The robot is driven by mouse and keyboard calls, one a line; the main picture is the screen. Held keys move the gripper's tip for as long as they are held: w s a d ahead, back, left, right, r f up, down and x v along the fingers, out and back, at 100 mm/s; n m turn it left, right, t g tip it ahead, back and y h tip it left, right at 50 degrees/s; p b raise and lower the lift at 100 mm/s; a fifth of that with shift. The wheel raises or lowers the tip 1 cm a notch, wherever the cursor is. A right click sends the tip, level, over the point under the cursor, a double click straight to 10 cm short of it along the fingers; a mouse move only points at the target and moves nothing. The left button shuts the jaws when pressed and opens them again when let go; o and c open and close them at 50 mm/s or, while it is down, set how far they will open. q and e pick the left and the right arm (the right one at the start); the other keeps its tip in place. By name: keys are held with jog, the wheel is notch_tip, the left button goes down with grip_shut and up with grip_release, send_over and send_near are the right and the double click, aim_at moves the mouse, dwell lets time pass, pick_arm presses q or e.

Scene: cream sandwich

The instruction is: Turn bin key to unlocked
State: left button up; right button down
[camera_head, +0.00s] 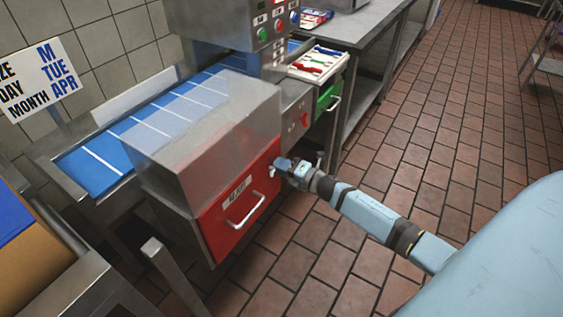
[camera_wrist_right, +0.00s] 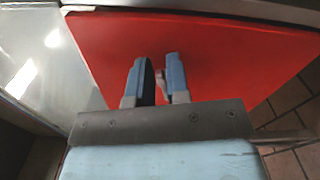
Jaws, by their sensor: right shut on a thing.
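The red bin (camera_head: 222,231) is a drawer front with a silver handle (camera_head: 245,210) and a small pale label, set under a clear cover beside the belt. The key (camera_head: 272,171) is at the upper right of the red front, mostly hidden by my right gripper (camera_head: 283,164). In the right wrist view, the gripper (camera_wrist_right: 156,68) reaches up to the red panel (camera_wrist_right: 225,55), and a small part of the key (camera_wrist_right: 160,76) shows between its two blue fingers. The fingers are shut on the key. Which way the key is turned cannot be told. My left gripper is not in view.
A blue conveyor belt (camera_head: 100,160) runs behind the clear cover (camera_head: 190,135). A control box (camera_head: 255,25) with coloured buttons stands above it. A second, green-fronted bin (camera_head: 328,97) is farther right. Tiled floor (camera_head: 450,130) to the right is clear.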

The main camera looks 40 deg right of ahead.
pick_arm(q)
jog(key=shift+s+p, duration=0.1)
jog(key=shift+p, duration=0.4)
pick_arm(e)
jog(key=shift+f+m, duration=0.2)
jog(key=shift+m, duration=1)
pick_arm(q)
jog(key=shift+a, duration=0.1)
pick_arm(e)
jog(key=shift+f, duration=0.1)
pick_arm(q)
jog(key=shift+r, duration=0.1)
pick_arm(e)
jog(key=c, duration=1.3)
grip_release()
jog(key=shift+a, duration=0.1)
jog(key=shift+o, duration=0.2)
pick_arm(q)
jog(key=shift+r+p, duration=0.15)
jog(key=shift+p, duration=0.3)
pick_arm(e)
jog(key=v, duration=1.4)
